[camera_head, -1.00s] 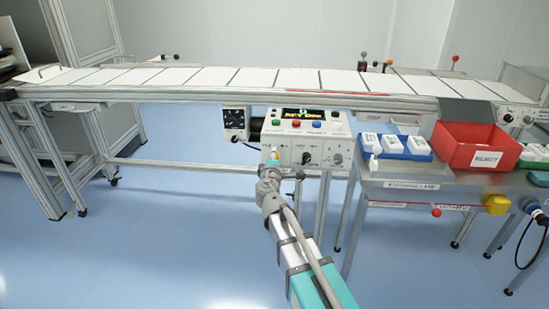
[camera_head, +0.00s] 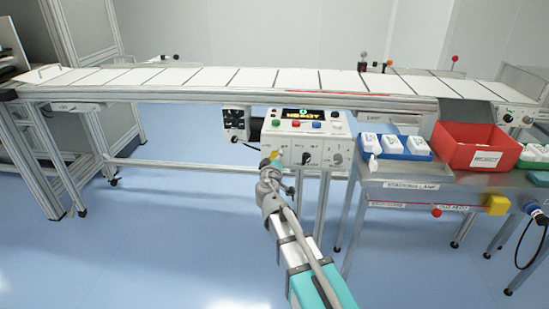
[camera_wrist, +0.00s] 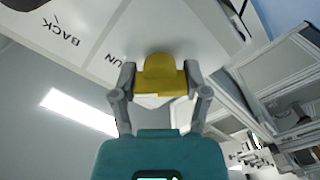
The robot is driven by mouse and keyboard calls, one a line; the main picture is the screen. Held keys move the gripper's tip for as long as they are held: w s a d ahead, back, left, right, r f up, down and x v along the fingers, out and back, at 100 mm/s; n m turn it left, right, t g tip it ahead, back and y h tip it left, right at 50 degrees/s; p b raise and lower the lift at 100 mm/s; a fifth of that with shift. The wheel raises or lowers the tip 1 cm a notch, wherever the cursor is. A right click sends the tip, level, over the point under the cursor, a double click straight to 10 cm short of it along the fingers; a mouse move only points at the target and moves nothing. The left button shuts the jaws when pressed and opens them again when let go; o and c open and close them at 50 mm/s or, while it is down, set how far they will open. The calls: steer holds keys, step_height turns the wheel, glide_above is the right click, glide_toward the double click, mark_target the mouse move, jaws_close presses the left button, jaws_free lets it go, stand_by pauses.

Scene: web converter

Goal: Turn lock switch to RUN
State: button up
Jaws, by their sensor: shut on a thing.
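The yellow lock switch knob (camera_wrist: 160,76) sits between my two fingertips in the wrist view, on the white front of the control panel. My gripper (camera_wrist: 158,82) is shut on it. Panel lettering reads "BACK" and, partly cut, "UN" beside the knob. In the head view my gripper (camera_head: 268,167) is at the lower left of the control panel (camera_head: 318,156). A little yellow of the knob shows there at its tip. The display (camera_head: 311,114) on the panel top shows yellow text that seems to read "READY". The knob's exact pointing direction is hard to tell.
Two black knobs are on the panel front, right of my gripper. Coloured buttons lie on its top. A black dial box (camera_head: 235,123) is to the left. The conveyor (camera_head: 200,94) runs above. A red reject bin (camera_head: 475,147) and blue tray (camera_head: 404,155) stand right.

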stand_by(0.5)
steer(key=o, duration=1.2)
steer(key=shift+c, duration=0.2)
steer(key=s, duration=1.2)
steer(key=shift+a, duration=0.2)
